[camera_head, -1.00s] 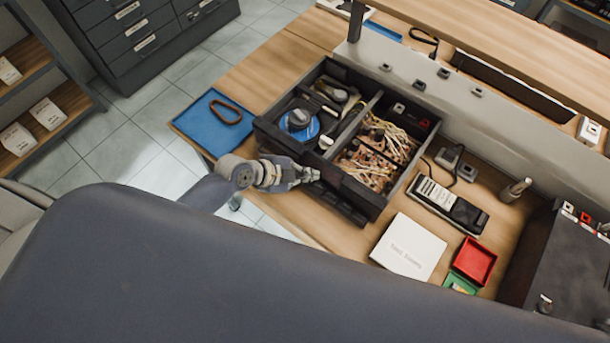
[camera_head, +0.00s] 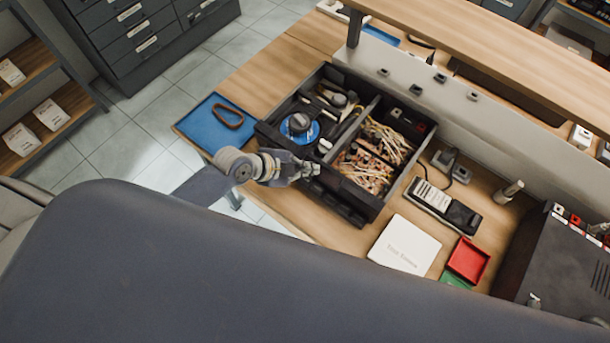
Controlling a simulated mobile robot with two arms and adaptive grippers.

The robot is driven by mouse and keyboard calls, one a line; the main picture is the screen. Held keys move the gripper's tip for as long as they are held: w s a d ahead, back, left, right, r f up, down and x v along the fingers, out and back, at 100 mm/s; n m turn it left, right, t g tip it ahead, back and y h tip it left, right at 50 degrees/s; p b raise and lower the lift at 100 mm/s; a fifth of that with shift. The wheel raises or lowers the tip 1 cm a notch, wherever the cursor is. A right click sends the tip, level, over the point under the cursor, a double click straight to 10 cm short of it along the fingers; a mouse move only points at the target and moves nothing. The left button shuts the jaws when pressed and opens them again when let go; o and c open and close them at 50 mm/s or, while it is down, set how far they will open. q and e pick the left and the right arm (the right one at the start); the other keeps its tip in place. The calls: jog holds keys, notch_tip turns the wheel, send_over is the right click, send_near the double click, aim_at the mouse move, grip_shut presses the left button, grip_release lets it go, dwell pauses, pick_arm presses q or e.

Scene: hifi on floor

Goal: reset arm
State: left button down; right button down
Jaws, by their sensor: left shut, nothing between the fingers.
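My left gripper (camera_head: 304,172) comes in from the left and is shut with nothing between its fingers. It is at the near front side of an open dark tool drawer box (camera_head: 361,207) on the wooden bench. I cannot tell whether its tips touch the box front. The box holds a blue-and-black round item (camera_head: 299,125), tools, and a compartment of tan sticks or wires (camera_head: 371,166). My right gripper is not in view.
A blue mat (camera_head: 196,124) with a brown loop (camera_head: 228,116) lies left of the box. Right of it are a white booklet (camera_head: 404,245), a red tray (camera_head: 467,261), a black handheld device (camera_head: 445,207) and a dark machine (camera_head: 565,262). A raised shelf runs behind.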

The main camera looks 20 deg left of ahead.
pick_arm(q)
jog(key=shift+r, duration=0.9)
jog(key=shift+s, duration=0.1)
